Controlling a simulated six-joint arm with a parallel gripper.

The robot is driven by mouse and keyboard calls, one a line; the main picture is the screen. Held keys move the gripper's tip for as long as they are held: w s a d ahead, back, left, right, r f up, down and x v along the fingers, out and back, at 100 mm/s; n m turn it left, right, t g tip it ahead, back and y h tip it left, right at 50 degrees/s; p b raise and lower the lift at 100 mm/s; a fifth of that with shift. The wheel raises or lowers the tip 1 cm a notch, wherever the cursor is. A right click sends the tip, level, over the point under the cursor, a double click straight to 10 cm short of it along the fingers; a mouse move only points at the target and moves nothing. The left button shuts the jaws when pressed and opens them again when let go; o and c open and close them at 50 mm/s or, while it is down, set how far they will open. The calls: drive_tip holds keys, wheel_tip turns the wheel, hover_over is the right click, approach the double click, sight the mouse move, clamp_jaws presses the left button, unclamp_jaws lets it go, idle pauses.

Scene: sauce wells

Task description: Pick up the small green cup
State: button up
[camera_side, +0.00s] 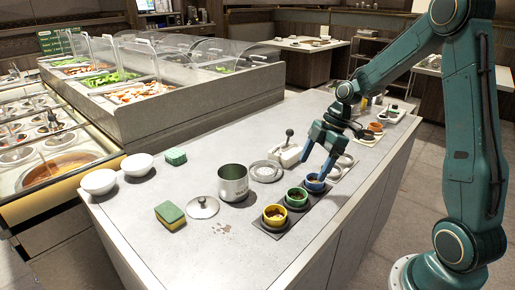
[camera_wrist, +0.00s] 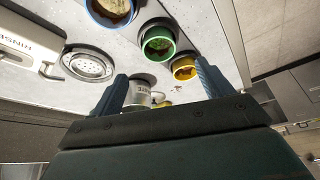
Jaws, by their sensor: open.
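The small green cup (camera_side: 296,198) sits in a dark tray (camera_side: 262,226) between a yellow cup (camera_side: 274,216) and a blue cup (camera_side: 315,183); all hold sauce. My gripper (camera_side: 315,168) is open and empty, its blue fingers above the blue cup end of the row. In the wrist view the green cup (camera_wrist: 158,48) is upright, above and between the open fingertips (camera_wrist: 158,82) in the picture, apart from both. The blue cup (camera_wrist: 110,14) is to its upper left and the yellow cup (camera_wrist: 183,70) to its lower right, close to the right finger.
A steel canister (camera_side: 233,184), round strainer (camera_side: 266,171) and white rinse box (camera_side: 290,153) stand left of the cups. A lid (camera_side: 202,207), sponges (camera_side: 170,216) and white bowls (camera_side: 99,182) are farther left. A small spill (camera_side: 222,229) marks the counter; its front is mostly clear.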

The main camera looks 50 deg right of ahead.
hover_over(299, 189)
drive_tip(key=s, duration=0.2)
drive_tip(key=shift+s+a+f, duration=0.1)
drive_tip(key=shift+f, duration=1)
drive_tip(key=shift+s+f, duration=0.1)
drive_tip(key=shift+f, duration=0.95)
drive_tip(key=shift+x, duration=2.6)
drive_tip(key=shift+w, duration=0.1)
drive_tip(key=shift+r, duration=0.1)
drive_tip(key=c, duration=1.1)
drive_tip(key=shift+o, duration=0.2)
drive_tip(key=shift+r, duration=0.15)
wheel_tip(299, 189, up, 20)
